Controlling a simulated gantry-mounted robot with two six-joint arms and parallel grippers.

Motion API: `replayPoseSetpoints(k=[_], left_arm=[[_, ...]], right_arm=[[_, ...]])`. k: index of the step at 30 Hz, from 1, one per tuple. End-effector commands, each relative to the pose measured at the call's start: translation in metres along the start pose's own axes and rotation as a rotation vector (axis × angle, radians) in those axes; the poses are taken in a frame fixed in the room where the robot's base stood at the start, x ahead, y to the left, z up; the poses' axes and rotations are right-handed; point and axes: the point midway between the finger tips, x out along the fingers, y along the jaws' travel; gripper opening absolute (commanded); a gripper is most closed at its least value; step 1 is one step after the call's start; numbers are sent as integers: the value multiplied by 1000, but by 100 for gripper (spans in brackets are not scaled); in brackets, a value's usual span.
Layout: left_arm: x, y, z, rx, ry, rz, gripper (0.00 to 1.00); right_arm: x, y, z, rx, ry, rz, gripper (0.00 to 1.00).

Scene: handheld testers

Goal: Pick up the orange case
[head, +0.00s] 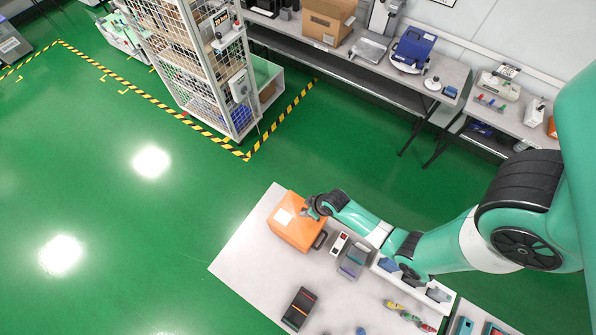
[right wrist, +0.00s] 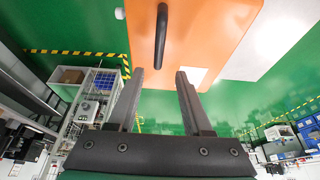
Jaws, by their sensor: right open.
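The orange case (head: 291,232) lies at the far left part of the light table, with a white label on top and a dark handle (head: 320,240) on its right side. My right gripper (head: 309,212) is at the case's upper right edge in the head view. In the right wrist view, the case (right wrist: 210,35) fills the top, with the black handle (right wrist: 161,35) upright in the picture. The open, empty fingers (right wrist: 160,73) point toward the case, their tips near the handle's lower end. I cannot tell whether they touch the case. My left gripper is out of view.
On the table (head: 243,255), a white-and-dark device (head: 338,244), a grey tester (head: 353,262) and a black tester (head: 299,309) lie near the case. A white holder (head: 443,303) stands further right under my arm. The table's left part is bare.

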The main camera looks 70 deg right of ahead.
Motion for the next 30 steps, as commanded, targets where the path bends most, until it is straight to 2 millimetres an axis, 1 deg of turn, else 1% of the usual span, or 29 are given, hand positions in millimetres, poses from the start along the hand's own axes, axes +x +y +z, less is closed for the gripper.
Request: replayPoseSetpoints(k=[1, 6, 9, 15, 17, 21, 24, 30], left_arm=[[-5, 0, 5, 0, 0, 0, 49], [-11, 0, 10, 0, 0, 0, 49], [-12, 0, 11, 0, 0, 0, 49], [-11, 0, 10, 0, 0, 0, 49], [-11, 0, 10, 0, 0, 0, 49], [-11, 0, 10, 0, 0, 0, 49], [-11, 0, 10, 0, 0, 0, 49], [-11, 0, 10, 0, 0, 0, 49]], right_arm=[[12, 2, 0, 1, 0, 0, 50], [38, 4, 0, 1, -2, 0, 50], [44, 4, -1, 1, 0, 0, 50], [44, 4, -1, 1, 0, 0, 50], [44, 3, -1, 1, 0, 0, 41], [44, 4, -2, 1, 0, 0, 16], [44, 3, -1, 1, 0, 0, 0], [44, 4, -2, 1, 0, 0, 0]])
